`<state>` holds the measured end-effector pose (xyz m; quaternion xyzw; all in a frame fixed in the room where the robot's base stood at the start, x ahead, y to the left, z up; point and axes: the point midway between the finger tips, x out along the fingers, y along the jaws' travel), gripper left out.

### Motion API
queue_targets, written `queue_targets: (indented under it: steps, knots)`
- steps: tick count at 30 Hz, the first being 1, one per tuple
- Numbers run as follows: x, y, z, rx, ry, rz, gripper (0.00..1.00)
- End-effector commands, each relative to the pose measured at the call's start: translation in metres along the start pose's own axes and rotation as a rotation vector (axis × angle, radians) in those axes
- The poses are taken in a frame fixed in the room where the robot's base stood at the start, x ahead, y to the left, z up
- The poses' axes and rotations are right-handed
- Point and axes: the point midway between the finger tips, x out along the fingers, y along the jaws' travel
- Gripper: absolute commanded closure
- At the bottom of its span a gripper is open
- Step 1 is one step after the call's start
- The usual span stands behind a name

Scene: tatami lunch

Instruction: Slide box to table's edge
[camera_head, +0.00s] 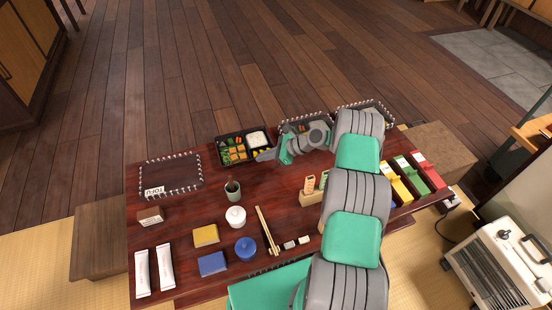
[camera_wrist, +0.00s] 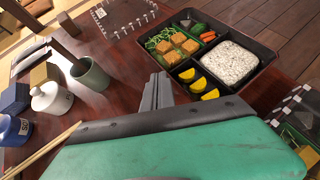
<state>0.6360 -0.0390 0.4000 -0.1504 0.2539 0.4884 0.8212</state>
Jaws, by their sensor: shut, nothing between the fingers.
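The black bento box (camera_head: 220,157) lies at the far side of the low dark red table (camera_head: 205,208). It has compartments of rice, vegetables, fried cubes and yellow slices, and also shows in the wrist view (camera_wrist: 268,62). Its far side appears to reach the table's far edge or a little past it; the exact overhang is unclear. My gripper (camera_head: 262,156) is low at the box's near right side in the head view. Its fingers (camera_wrist: 158,90) are together and empty, pointing at the box's near wall in the wrist view. I cannot tell whether they touch it.
A dark cup (camera_head: 232,190), a white pot (camera_head: 235,217) and a blue pot (camera_head: 245,249) stand on the near side. Chopsticks (camera_head: 268,231) lie beside them. A bordered mat (camera_head: 170,174) lies at the far left. Open floor (camera_head: 200,80) lies beyond the table.

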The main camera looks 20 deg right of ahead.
Motion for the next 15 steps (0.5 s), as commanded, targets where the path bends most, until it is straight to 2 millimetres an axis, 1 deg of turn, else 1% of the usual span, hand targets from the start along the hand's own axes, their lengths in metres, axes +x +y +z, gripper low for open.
queue_targets:
  steps: [1,3,7,8,9,15]
  knots:
    - [0.011,0.001,0.006,-0.003,-0.001,0.003,1.00]
    - [0.023,0.001,0.013,-0.003,0.001,0.003,1.00]
    - [0.041,0.001,0.026,-0.003,0.000,0.002,1.00]
    - [0.044,0.001,0.017,0.001,0.001,0.001,1.00]
    - [0.046,0.000,0.013,0.001,0.000,0.000,1.00]
    - [0.047,0.000,0.009,0.002,0.004,-0.001,1.00]
